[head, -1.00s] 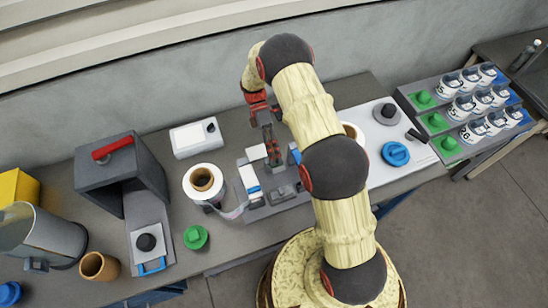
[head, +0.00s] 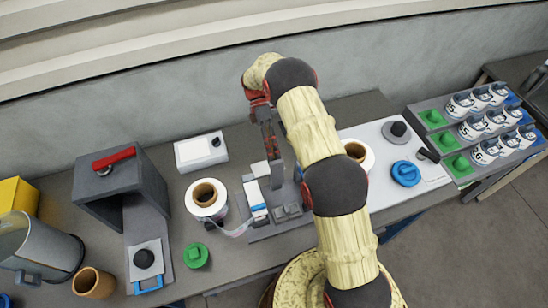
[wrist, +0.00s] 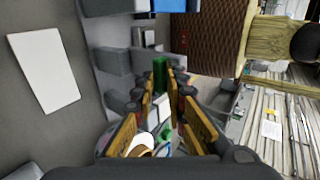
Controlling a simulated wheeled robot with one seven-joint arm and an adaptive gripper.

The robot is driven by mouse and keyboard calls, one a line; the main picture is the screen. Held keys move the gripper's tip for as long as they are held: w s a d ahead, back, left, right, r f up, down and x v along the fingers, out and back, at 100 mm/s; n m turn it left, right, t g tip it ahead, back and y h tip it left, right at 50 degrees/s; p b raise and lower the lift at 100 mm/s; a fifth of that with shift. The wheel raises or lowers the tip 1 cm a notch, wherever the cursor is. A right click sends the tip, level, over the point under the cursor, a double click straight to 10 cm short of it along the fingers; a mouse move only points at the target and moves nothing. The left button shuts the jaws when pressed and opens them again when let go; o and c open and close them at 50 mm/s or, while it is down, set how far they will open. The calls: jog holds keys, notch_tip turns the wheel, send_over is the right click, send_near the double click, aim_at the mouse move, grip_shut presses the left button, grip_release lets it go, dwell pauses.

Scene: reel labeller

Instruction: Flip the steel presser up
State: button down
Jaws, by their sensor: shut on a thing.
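The reel labeller (head: 262,232) sits on the bench, with a white paper reel (head: 206,199) on its left. The steel presser (head: 276,174) shows as a small grey piece standing up at the labeller's back, just under my fingers. My gripper (head: 270,158) reaches down to it from behind and above. In the wrist view my gripper (wrist: 165,84) has its fingertips close together on a narrow green piece (wrist: 160,73), which seems to be the presser's tab. The grip and the presser's hinge are partly hidden by my fingers and arm.
A white box (head: 201,152) stands behind the reel. A dark stand with a red handle (head: 114,157) is at the left, and a green knob (head: 196,255) is in front. A white board (head: 385,150) lies right, beyond my arm.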

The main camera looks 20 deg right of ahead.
jog(key=shift+s+f, duration=0.2)
jog(key=shift+f, duration=0.6)
jog(key=shift+s+f, duration=0.2)
jog(key=shift+f, duration=0.55)
jog(key=c, duration=1.5)
grip_release()
jog(key=shift+w, duration=0.2)
jog(key=shift+r, duration=0.1)
jog(key=shift+c, duration=0.8)
jog(key=shift+w+r, duration=0.3)
jog(key=shift+w, duration=0.15)
jog(key=shift+c, duration=0.8)
jog(key=v, duration=0.6)
jog(key=shift+w+r, duration=0.3)
jog(key=shift+r, duration=0.15)
